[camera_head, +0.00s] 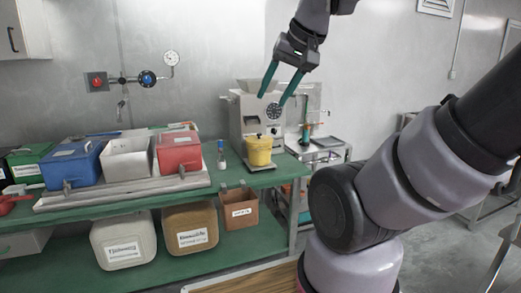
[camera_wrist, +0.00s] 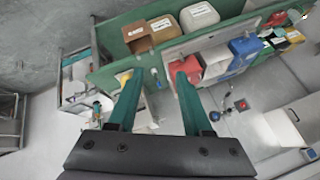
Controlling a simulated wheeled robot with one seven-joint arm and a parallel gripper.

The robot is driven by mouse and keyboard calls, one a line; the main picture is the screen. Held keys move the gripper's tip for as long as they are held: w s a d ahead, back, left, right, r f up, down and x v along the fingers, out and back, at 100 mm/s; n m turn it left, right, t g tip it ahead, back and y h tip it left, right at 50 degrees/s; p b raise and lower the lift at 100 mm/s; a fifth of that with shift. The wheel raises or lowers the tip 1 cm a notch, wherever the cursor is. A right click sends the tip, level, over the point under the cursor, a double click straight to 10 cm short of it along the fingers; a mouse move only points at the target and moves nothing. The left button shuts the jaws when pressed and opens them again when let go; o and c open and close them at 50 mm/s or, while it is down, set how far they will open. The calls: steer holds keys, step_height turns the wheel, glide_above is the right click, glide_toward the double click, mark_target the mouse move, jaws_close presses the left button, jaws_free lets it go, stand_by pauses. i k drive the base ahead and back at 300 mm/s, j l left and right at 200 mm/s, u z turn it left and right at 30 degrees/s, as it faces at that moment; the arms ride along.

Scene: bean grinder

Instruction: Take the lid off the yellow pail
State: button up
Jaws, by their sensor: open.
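The yellow pail (camera_head: 258,155) stands upright at the right end of the green bench, in front of the grey grinder (camera_head: 244,115). Its yellow lid (camera_head: 258,141) is on top and has a small dark knob. In the wrist view, a small yellow patch of the pail (camera_wrist: 123,77) shows beside the left finger, and the finger hides the rest. My gripper (camera_head: 273,100) is open and empty, with its green fingers pointing down. In the head view it is above the pail, with a clear gap. Its spread fingers also show in the wrist view (camera_wrist: 158,73).
A small bottle (camera_head: 221,155) stands left of the pail. The lower shelf holds several labelled containers. A metal sink stand (camera_head: 322,150) is to the right.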

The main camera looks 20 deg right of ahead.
mark_target(258, 139)
steer(key=i+l, duration=0.25)
steer(key=i, duration=0.25)
steer(key=i+l, duration=0.2)
steer(key=i, duration=0.3)
steer(key=i+l, duration=0.25)
steer(key=i, duration=0.25)
